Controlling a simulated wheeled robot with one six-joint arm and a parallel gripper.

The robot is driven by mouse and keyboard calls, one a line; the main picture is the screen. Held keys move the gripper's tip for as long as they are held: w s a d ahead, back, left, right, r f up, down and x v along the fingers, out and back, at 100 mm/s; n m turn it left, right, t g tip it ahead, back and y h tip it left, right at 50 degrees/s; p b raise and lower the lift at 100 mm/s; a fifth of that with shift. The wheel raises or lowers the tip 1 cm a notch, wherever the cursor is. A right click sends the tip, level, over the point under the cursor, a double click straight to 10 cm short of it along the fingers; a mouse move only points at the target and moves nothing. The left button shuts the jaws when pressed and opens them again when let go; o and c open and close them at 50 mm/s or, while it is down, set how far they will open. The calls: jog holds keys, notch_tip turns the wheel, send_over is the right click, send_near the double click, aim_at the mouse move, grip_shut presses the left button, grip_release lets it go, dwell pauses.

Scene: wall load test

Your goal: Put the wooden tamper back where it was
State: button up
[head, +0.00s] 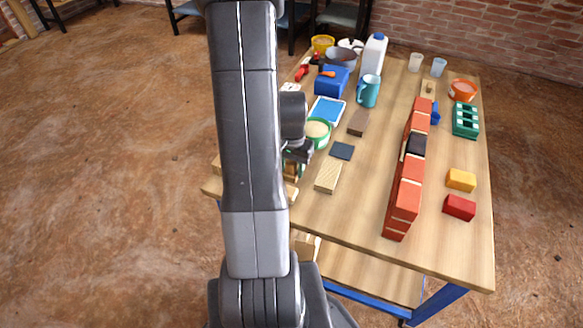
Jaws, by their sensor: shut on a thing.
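My gripper (298,158) is over the left edge of the table, mostly hidden behind my own arm. It is shut on a brown wooden piece (291,172), which appears to be the wooden tamper; only a small part of it shows below the jaws. Whether it touches the surface beneath cannot be told. A bit of green shows beside it.
The wooden table (350,222) holds a red brick wall (408,180) with a dark block in it. Near the gripper are a green bowl (328,138), a pale wood block (327,177), a dark pad (342,151) and a brown block (358,123). Table front centre is clear.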

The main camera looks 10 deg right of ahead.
jog(key=shift+f, duration=0.2)
jog(key=o, duration=1)
jog(key=shift+r, duration=0.1)
notch_tip(320, 180, up, 12)
jog(key=p, duration=0.2)
jog(key=shift+r+p, duration=0.15)
jog(key=shift+p, duration=0.2)
